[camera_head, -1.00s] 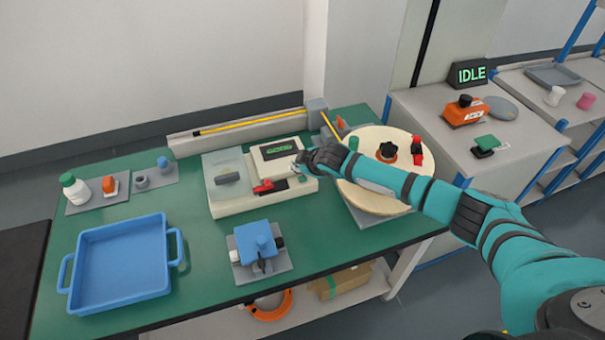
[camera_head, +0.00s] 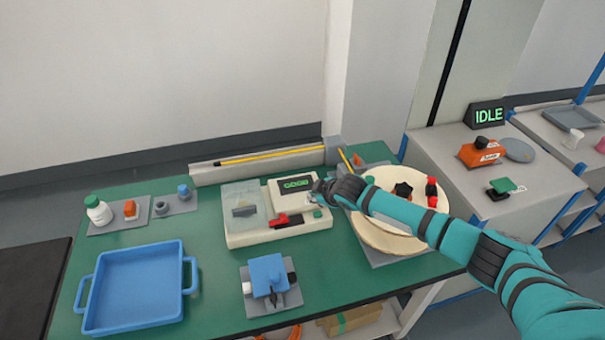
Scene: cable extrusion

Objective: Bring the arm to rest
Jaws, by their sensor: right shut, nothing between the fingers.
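My right arm reaches in from the right across the green bench (camera_head: 215,262). Its gripper (camera_head: 316,199) is shut and empty. It is over the right end of a cream tester (camera_head: 290,236), near a green button (camera_head: 317,213). Whether the fingertips touch the tester is not clear. The tester has a small screen with green text (camera_head: 296,184), a red and black clamp (camera_head: 287,220) and a clear cover (camera_head: 242,203). My left gripper is not in view.
Under my right forearm is a large cream reel (camera_head: 372,232). A blue tray (camera_head: 135,290) is at the front left. A blue fixture (camera_head: 267,275) stands on a grey plate. A yellow cable (camera_head: 270,156) lies along the back rail. A cabinet with an IDLE sign (camera_head: 488,116) is at right.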

